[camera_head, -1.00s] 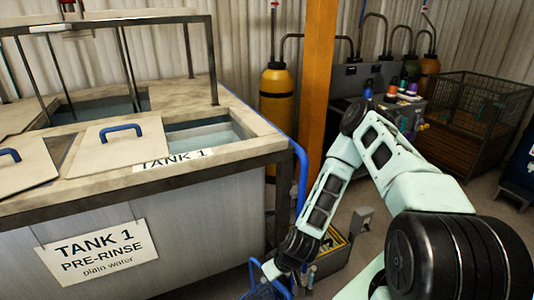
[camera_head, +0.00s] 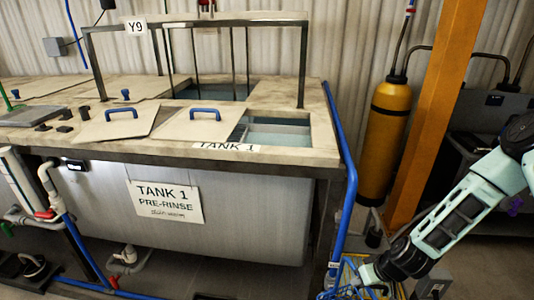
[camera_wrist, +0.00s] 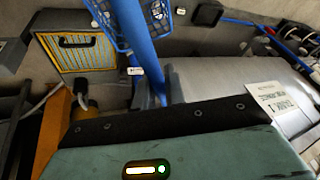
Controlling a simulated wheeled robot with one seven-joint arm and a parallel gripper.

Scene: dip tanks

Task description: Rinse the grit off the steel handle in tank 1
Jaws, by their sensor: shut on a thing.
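Tank 1 (camera_head: 225,205), labelled pre-rinse, stands in the middle of the head view. Its water (camera_head: 280,134) shows through an opening at the right of the top, beside a pale lid (camera_head: 188,126) with a blue handle. My gripper (camera_head: 362,278) is low, to the right of the tank's front corner. In the wrist view my gripper (camera_wrist: 150,93) is shut on the blue bar of a blue mesh basket (camera_wrist: 112,30). The basket also shows at the bottom of the head view (camera_head: 325,294). A small pale thing shows by the basket mesh; I cannot make out the steel handle.
A blue pipe (camera_head: 346,165) runs down the tank's right edge, close to my gripper. A yellow cylinder (camera_head: 386,135) and an orange post (camera_head: 437,120) stand to the right. A metal frame (camera_head: 195,22) rises over the tank top.

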